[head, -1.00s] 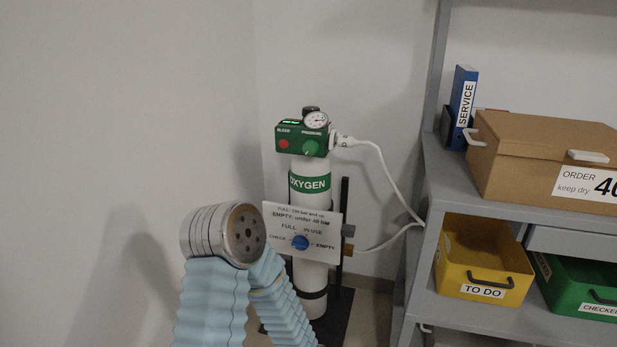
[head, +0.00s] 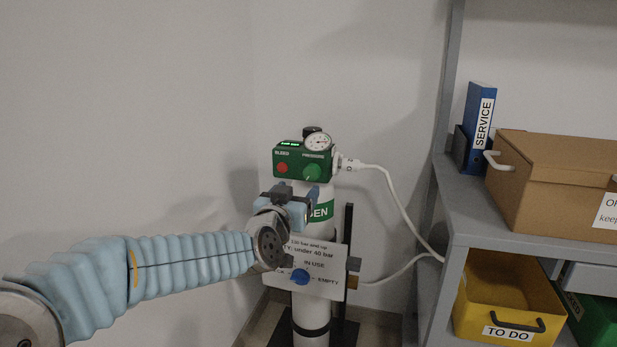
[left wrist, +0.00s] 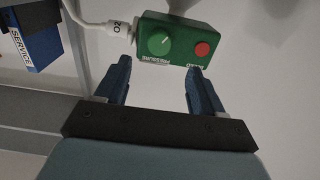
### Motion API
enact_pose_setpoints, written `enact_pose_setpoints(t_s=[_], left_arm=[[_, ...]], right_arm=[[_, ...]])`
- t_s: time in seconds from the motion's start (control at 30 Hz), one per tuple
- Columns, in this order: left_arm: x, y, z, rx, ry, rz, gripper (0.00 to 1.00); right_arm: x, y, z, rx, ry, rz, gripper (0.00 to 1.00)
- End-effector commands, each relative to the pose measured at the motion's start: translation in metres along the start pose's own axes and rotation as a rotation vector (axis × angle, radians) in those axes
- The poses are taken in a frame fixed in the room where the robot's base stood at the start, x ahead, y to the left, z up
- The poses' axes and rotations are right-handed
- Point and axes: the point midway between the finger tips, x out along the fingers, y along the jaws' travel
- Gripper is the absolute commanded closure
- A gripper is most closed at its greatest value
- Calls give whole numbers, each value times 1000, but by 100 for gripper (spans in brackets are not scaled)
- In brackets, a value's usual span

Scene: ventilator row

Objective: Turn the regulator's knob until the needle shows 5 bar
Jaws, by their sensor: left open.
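The green regulator (head: 297,163) sits on top of the white oxygen cylinder (head: 313,235). Its round green pressure knob (head: 312,172) is at the right of the front face, and a red bleed button (head: 282,168) is at the left. The white dial gauge (head: 318,142) stands above; its needle is too small to read. My left gripper (head: 288,193) is just below the regulator, in front of the cylinder. In the left wrist view the open, empty jaws (left wrist: 159,80) point at the regulator; the knob (left wrist: 160,44) lies beyond them, not touched. My right gripper is not in view.
A white hose (head: 392,185) runs from the regulator toward the grey shelf (head: 470,225) at the right. A carton (head: 550,175) and a yellow bin (head: 510,285) are on the shelf.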

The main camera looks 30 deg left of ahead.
Motion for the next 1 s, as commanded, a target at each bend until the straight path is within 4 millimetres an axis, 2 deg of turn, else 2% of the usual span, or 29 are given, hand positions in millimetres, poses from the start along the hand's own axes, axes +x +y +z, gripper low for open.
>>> enact_pose_setpoints(t_s=[0.03, 0.2, 0.4, 0.53, 0.8, 0.87, 1.0], left_arm=[[14, 0, 0, -2, -4, 1, 32], [52, 0, 0, -2, -4, 1, 32], [81, 1, 0, -1, -2, 1, 32], [89, 1, 1, -1, -2, 1, 32], [90, 0, 1, -1, -2, 1, 32], [90, 0, 1, -1, -2, 1, 39], [90, 0, 1, -1, -2, 1, 61]], right_arm=[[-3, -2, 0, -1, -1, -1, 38], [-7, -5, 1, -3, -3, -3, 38], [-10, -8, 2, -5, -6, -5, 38], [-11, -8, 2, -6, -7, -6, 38], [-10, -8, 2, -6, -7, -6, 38], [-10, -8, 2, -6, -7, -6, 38], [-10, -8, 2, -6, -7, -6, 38]])
